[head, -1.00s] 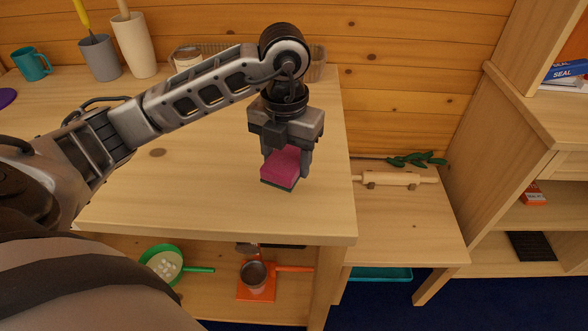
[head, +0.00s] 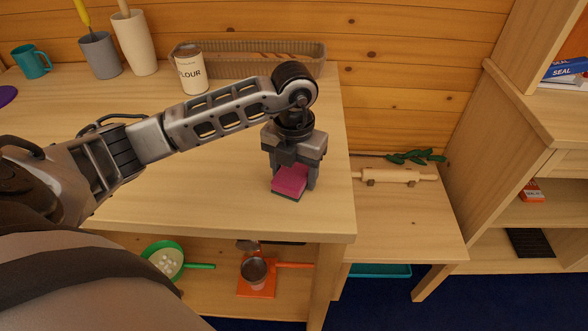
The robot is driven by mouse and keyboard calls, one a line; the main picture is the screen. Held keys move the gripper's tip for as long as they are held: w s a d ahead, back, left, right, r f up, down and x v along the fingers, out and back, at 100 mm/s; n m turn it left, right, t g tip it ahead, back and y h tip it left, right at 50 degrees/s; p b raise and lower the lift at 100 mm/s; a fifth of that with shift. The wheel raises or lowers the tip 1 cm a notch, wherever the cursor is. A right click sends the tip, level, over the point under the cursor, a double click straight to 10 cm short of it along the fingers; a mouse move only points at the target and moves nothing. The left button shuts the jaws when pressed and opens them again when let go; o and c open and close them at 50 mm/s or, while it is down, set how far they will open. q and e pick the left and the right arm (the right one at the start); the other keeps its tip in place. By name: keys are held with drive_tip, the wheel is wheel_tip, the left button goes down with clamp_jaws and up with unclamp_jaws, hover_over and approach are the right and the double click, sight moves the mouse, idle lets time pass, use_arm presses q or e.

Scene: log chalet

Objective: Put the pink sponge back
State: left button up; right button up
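The pink sponge (head: 290,181) has a dark underside layer and is between the fingers of my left gripper (head: 293,183). The gripper points down, shut on the sponge, over the right part of the wooden counter (head: 200,195). The sponge is at or just above the counter top; I cannot tell whether it touches. My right gripper does not show.
A wicker basket (head: 262,60) and a flour tin (head: 190,70) stand at the back, with a grey cup (head: 100,57), cream vase (head: 134,45) and teal mug (head: 32,62) to the left. A lower bench with a rolling pin (head: 395,175) adjoins right.

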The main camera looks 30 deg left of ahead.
sight(294, 171)
use_arm(q)
drive_tip(key=shift+o, duration=0.7)
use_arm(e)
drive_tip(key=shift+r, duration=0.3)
use_arm(q)
drive_tip(key=shift+r, duration=0.1)
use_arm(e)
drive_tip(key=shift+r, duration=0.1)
use_arm(q)
drive_tip(key=shift+r, duration=0.25)
wheel_tip(294, 171, up, 12)
drive_tip(key=shift+f, duration=0.15)
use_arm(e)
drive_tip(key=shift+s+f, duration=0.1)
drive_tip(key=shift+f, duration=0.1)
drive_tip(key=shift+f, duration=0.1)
